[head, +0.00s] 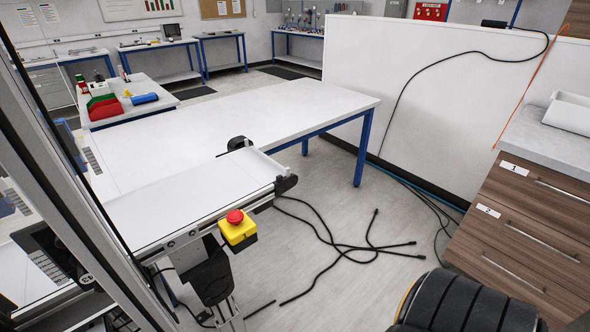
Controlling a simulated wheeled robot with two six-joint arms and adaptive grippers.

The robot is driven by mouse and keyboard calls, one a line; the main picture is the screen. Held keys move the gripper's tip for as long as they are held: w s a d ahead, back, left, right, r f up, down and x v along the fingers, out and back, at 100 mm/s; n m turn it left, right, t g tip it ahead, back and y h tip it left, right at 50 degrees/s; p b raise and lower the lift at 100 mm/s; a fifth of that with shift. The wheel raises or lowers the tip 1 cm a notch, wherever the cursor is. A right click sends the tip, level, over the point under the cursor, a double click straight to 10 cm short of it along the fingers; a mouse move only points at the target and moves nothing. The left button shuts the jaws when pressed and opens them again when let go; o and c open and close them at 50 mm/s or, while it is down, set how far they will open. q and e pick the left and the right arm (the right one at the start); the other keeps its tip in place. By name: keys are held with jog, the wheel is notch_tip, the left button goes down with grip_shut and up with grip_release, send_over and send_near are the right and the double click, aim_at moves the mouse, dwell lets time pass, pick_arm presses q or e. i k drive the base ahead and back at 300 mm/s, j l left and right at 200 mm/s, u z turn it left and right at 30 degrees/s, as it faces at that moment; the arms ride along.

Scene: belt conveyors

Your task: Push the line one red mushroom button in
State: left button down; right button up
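The red mushroom button (235,216) sits on top of a yellow box (239,234), which is fixed to the near side of a belt conveyor (185,197) close to its right end. The button cap is in plain view with nothing over it. The picture does not show clearly whether it is pressed in. No line number can be read on the button or its box. I see neither of my grippers in the head view, and nothing touches the button.
A white table (290,108) stands behind the conveyor. Black cables (345,245) lie on the floor to its right. A drawer cabinet (535,215) marked 1 and 2 stands at right. A dark ribbed rounded shape (465,302) fills the bottom right. A metal frame crosses the left side.

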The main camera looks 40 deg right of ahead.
aim_at(235, 215)
jog(key=l+z, duration=0.25)
jog(key=l, duration=0.8)
jog(key=l+z, duration=0.25)
jog(key=l, duration=0.75)
